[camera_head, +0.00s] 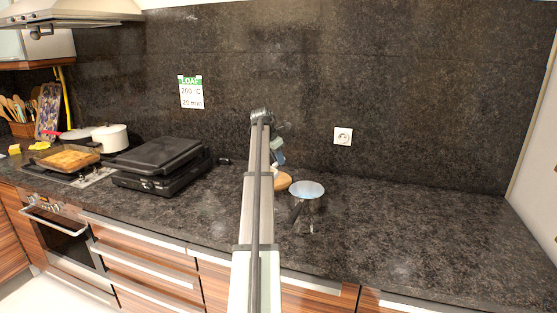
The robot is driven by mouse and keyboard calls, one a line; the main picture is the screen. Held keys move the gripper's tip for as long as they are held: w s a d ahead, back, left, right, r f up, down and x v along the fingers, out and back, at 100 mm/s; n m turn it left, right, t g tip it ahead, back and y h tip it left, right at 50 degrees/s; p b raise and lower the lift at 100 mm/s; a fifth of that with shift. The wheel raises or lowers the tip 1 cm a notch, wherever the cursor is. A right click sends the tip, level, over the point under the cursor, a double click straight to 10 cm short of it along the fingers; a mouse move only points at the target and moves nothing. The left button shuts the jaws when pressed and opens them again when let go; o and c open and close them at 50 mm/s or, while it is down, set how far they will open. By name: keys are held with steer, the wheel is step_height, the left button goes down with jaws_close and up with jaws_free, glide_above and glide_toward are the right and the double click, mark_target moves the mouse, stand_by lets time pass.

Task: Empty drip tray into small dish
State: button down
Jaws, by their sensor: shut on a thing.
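My gripper (278,156) is at the far end of my arm, above the middle of the dark counter. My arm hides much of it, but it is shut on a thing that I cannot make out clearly. A tan rounded thing (283,182) shows just below it, partly behind my arm. A small dish (308,189), round with a pale blue-white inside, stands just to the right of the tan thing. I cannot pick out the drip tray with certainty. The black contact grill (160,163) stands left of my arm with its lid down.
A stove with a pan of golden food (68,158) is at the far left. A white pot (110,137) stands behind it. A wall socket (343,136) and a recipe note (190,92) are on the back wall. The counter (430,235) is clear on the right.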

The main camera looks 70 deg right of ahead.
steer(key=shift+w+a+r+g+h, duration=0.25)
steer(key=shift+a+r+g+h, duration=0.1)
steer(key=shift+r+h, duration=0.25)
steer(key=shift+w+a+r+g+h, duration=0.35)
steer(key=shift+a+r+h, duration=0.15)
steer(key=shift+r, duration=0.15)
stand_by(0.5)
steer(key=shift+w+a+r+g+h, duration=0.3)
steer(key=shift+a+r+g+h, duration=0.1)
steer(key=shift+a+r+h, duration=0.2)
stand_by(0.3)
steer(key=shift+w+a+r+g+h, duration=0.4)
steer(key=shift+a+r+h, duration=0.05)
steer(key=shift+a+h, duration=0.05)
